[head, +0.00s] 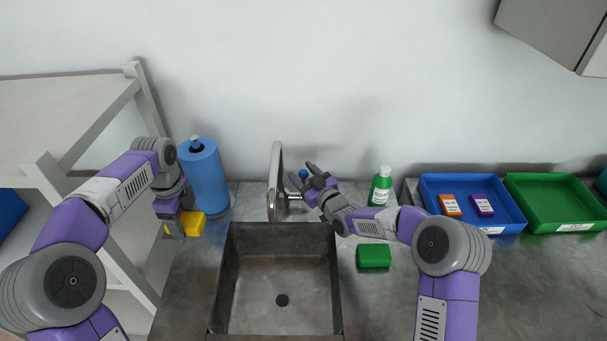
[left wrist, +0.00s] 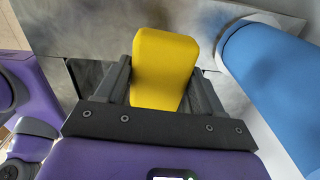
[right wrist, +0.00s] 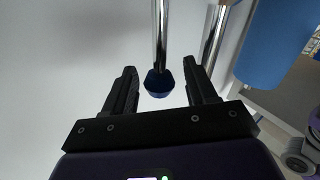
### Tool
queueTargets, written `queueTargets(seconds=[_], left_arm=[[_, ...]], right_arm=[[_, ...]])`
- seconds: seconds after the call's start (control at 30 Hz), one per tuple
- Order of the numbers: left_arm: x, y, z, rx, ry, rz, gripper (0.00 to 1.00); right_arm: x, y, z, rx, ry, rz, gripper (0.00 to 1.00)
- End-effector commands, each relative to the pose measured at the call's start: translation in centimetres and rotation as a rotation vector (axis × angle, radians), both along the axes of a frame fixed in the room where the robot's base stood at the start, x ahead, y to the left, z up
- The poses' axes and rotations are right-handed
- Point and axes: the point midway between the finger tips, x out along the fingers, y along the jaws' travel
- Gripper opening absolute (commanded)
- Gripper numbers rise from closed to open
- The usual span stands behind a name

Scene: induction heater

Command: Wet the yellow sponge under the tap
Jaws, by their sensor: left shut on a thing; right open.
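The yellow sponge (head: 193,223) is in my left gripper (head: 177,222), left of the sink near the blue roll. The left wrist view shows the sponge (left wrist: 163,68) between both fingers, which are shut on it. The metal tap (head: 275,180) stands behind the sink (head: 228,280). My right gripper (head: 309,182) is open beside the tap, at its blue-tipped lever (head: 303,174). In the right wrist view the blue knob (right wrist: 158,84) of the lever is between the open fingers, with gaps on both sides. No water shows from the tap.
A blue paper roll (head: 204,178) stands behind the sponge. A green sponge (head: 374,255) lies right of the sink, with a green bottle (head: 381,187) behind it. A blue tray (head: 470,225) and a green tray (head: 560,215) are at the far right. White shelves (head: 80,110) are at left.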

Motion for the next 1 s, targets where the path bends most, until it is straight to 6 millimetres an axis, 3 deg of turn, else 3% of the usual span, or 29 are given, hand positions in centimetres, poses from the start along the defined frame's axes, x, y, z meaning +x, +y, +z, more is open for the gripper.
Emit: queueTargets(seconds=[0.07,0.4,0.67,1.0], left_arm=[[0.0,0.0,0.0,0.000,0.000,0.000,0.43],[0.0,0.0,0.0,0.000,0.000,0.000,0.43],[0.0,0.0,-0.3,0.000,0.000,0.000,0.43],[0.0,0.0,-4.8,0.000,0.000,0.000,0.43]], right_arm=[[0.0,0.0,0.0,0.000,0.000,0.000,0.52],[0.0,0.0,0.0,0.000,0.000,0.000,0.00],[-0.1,0.0,-0.1,0.000,-0.005,0.001,0.00],[-1.0,0.0,-0.6,0.000,-0.106,0.000,0.00]])
